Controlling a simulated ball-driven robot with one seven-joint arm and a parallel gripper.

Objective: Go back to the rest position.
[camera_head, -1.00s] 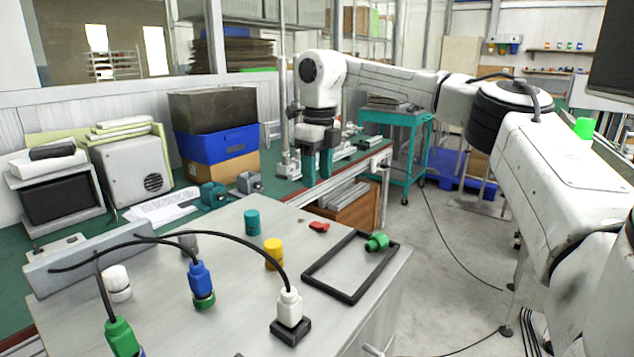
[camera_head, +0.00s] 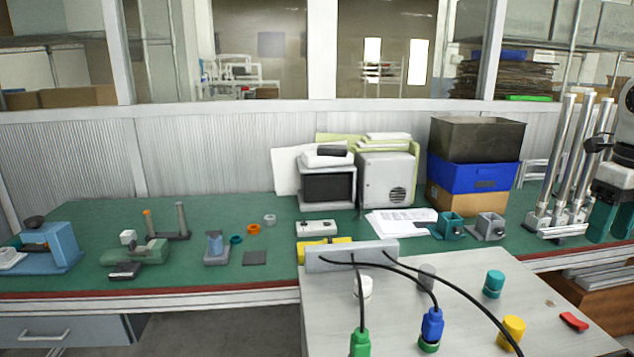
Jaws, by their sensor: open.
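My gripper (camera_head: 613,228) is at the right edge of the head view, partly cut off by the picture's edge. Its teal fingers point down and stand apart, with nothing seen between them. It appears in front of the green bench (camera_head: 270,205), beside the upright metal posts (camera_head: 565,165); I cannot tell its exact height. Most of my arm is out of view.
A grey worktop (camera_head: 470,270) in front holds a blue connector (camera_head: 432,325), a green connector (camera_head: 359,343), a teal cap (camera_head: 493,284), a yellow cap (camera_head: 512,332) and a red piece (camera_head: 573,321). Black cables arch over it. Boxes and small fixtures line the bench.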

